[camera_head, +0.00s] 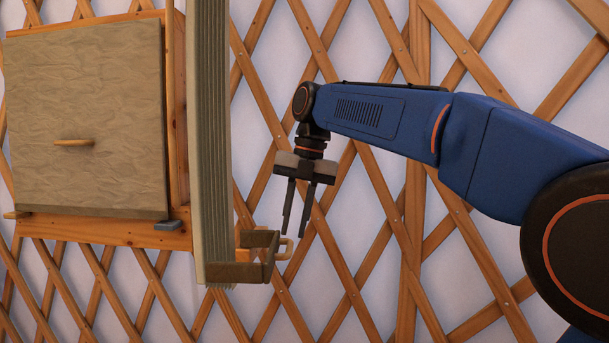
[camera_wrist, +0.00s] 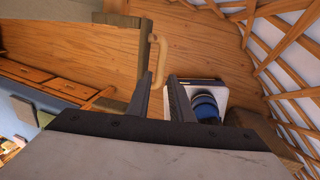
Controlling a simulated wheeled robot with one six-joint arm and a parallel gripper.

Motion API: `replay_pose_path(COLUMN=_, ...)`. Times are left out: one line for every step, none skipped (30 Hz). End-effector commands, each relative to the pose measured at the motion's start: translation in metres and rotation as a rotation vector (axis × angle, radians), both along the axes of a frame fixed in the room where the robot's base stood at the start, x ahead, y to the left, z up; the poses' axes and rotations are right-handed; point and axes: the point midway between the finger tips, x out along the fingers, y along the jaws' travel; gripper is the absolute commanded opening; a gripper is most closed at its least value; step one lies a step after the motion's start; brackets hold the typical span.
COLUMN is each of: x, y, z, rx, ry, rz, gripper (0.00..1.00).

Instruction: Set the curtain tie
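A pale grey pleated curtain (camera_head: 208,140) hangs as a narrow bundle in the head view. A brown tie band (camera_head: 238,272) sits around its lower part, with a small light wooden handle (camera_head: 285,249) on its right side. In the wrist view the handle (camera_wrist: 153,62) stands just beyond my fingertips, nearer the left finger, with part of the brown band (camera_wrist: 136,68) to its left. My gripper (camera_head: 294,234) points down right beside the handle. Its two fingers are parted and nothing is between them; whether a fingertip touches the handle I cannot tell.
A wooden frame with a grey-beige panel (camera_head: 85,110) and small wooden knob (camera_head: 74,142) is on the left. A wooden lattice wall (camera_head: 345,275) stands behind. In the wrist view, wooden floor (camera_wrist: 195,45) lies below, with drawer furniture (camera_wrist: 60,82) at left.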

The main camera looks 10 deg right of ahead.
Motion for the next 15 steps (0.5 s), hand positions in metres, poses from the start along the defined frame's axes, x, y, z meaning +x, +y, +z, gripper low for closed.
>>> replay_pose_path(x=0.001, y=-0.002, z=0.011, rx=0.0, ry=-0.003, rz=-0.002, gripper=0.2)
replay_pose_path(x=0.001, y=-0.003, z=0.017, rx=0.001, ry=-0.002, rz=-0.001, gripper=0.2)
replay_pose_path(x=0.0, y=-0.005, z=0.025, rx=0.0, ry=-0.003, rz=-0.002, gripper=0.2)
replay_pose_path(x=0.0, y=-0.006, z=0.03, rx=0.001, ry=-0.002, rz=-0.001, gripper=0.2)
replay_pose_path(x=0.0, y=-0.007, z=0.037, rx=0.0, ry=-0.003, rz=-0.002, gripper=0.2)
replay_pose_path(x=-0.001, y=-0.009, z=0.044, rx=0.0, ry=-0.003, rz=-0.002, gripper=0.2)
replay_pose_path(x=-0.001, y=-0.01, z=0.05, rx=0.0, ry=-0.003, rz=-0.002, gripper=0.2)
replay_pose_path(x=-0.001, y=-0.011, z=0.056, rx=0.0, ry=-0.003, rz=-0.002, gripper=0.2)
replay_pose_path(x=-0.001, y=-0.013, z=0.064, rx=0.001, ry=-0.002, rz=-0.001, gripper=0.2)
replay_pose_path(x=-0.001, y=-0.014, z=0.07, rx=0.0, ry=-0.003, rz=-0.001, gripper=0.2)
replay_pose_path(x=-0.002, y=-0.015, z=0.075, rx=0.0, ry=-0.002, rz=0.0, gripper=0.2)
replay_pose_path(x=-0.002, y=-0.016, z=0.083, rx=0.0, ry=-0.003, rz=-0.001, gripper=0.2)
replay_pose_path(x=-0.002, y=-0.017, z=0.089, rx=0.001, ry=-0.002, rz=0.0, gripper=0.2)
replay_pose_path(x=-0.002, y=-0.019, z=0.094, rx=0.0, ry=-0.003, rz=-0.001, gripper=0.2)
replay_pose_path(x=-0.003, y=-0.02, z=0.1, rx=0.001, ry=-0.002, rz=-0.001, gripper=0.2)
